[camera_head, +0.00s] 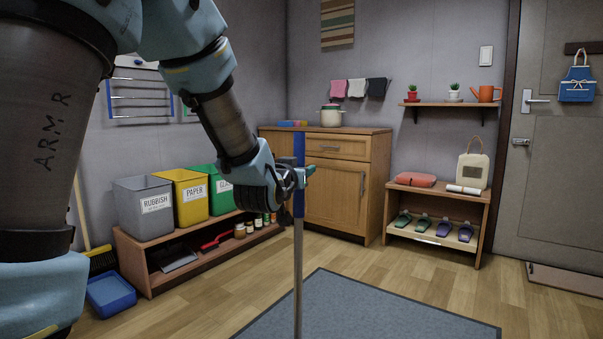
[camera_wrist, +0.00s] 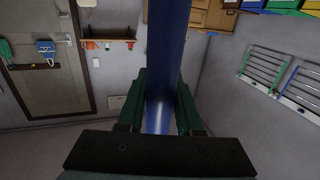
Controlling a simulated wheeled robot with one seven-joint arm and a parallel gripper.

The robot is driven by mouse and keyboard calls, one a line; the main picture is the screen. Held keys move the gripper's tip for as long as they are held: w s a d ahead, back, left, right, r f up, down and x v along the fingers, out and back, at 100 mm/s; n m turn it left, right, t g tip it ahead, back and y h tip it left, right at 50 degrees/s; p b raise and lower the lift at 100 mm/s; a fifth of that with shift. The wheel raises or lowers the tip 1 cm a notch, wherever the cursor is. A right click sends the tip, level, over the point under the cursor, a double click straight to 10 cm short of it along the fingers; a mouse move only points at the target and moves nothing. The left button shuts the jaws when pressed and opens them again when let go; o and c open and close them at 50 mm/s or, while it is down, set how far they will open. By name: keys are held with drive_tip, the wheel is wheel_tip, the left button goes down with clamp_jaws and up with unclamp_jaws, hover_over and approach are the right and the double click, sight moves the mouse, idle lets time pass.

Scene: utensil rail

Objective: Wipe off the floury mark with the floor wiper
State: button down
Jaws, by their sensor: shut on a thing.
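A long upright pole with a blue upper part and a grey metal shaft, the handle of the floor wiper (camera_head: 298,240), stands in the middle of the head view. My gripper (camera_head: 308,172) is shut on its blue grip, which also shows between the green fingers in the wrist view (camera_wrist: 165,70). The wiper's lower end is below the head view's edge and hidden. The floury mark is not visible in either view.
A dark grey mat (camera_head: 370,308) lies on the wooden floor. A low shelf (camera_head: 135,262) with grey, yellow and green bins stands left, with a blue dustpan-like tray (camera_head: 110,295) beside it. A wooden cabinet (camera_head: 345,190) and a shoe rack (camera_head: 440,215) stand behind. Floor around the mat is clear.

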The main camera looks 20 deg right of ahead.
drive_tip(key=shift+w+a+x, duration=0.5)
drive_tip(key=shift+x, duration=2.5)
drive_tip(key=s+d+b+v, duration=0.1)
drive_tip(key=v, duration=0.5)
drive_tip(key=s+d+b+v, duration=0.1)
drive_tip(key=v, duration=0.6)
drive_tip(key=shift+s+b, duration=0.35)
drive_tip(key=shift+b, duration=0.05)
drive_tip(key=shift+a+r+p, duration=0.1)
drive_tip(key=shift+r+p, duration=2.35)
drive_tip(key=shift+r, duration=1)
